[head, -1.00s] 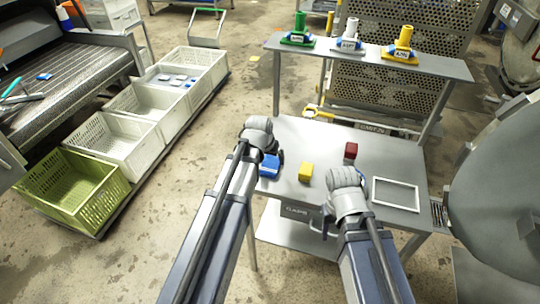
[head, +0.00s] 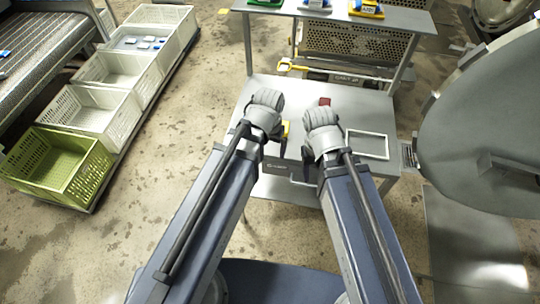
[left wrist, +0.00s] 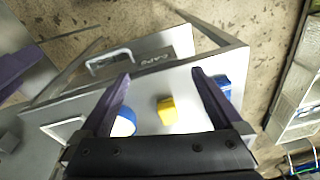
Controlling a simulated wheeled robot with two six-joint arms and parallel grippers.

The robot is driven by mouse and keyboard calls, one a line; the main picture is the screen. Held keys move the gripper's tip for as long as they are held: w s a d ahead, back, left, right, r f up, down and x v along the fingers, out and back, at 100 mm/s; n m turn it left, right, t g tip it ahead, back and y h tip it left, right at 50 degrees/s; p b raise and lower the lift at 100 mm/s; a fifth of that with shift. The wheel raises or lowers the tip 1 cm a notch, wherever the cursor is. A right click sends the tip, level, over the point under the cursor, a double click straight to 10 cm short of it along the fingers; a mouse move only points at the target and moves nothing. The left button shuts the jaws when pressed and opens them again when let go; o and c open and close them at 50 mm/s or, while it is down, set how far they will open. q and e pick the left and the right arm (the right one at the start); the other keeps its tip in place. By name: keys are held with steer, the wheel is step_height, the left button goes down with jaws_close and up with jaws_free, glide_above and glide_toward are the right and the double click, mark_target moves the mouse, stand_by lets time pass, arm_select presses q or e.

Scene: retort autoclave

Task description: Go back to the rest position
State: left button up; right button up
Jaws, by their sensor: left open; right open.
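My left gripper (head: 262,132) is over the left part of the grey table (head: 300,92). In the left wrist view its two fingers (left wrist: 161,76) are spread, with nothing held. A yellow block (left wrist: 167,110) shows between them, and in the head view it (head: 286,129) is partly hidden by this gripper. A blue block (left wrist: 224,84) is beside the right-hand finger in the wrist view; the head view hides it. My right gripper (head: 318,140) is over the table's front middle, its fingers mostly hidden by the wrist. A red block (head: 325,101) sits behind it.
A white frame (head: 368,144) lies on the table's right. A raised shelf (head: 330,14) with coloured fixtures stands behind. A big round grey door (head: 490,125) is at right. White crates and a green crate (head: 60,165) line the left. Floor between is clear.

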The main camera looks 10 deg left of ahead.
arm_select(q)
steer(key=s+d+m+g+y, duration=0.1)
steer(key=s+d, duration=0.2)
steer(key=s, duration=0.4)
steer(key=shift+g, duration=0.3)
steer(key=shift+w, duration=0.1)
stand_by(0.5)
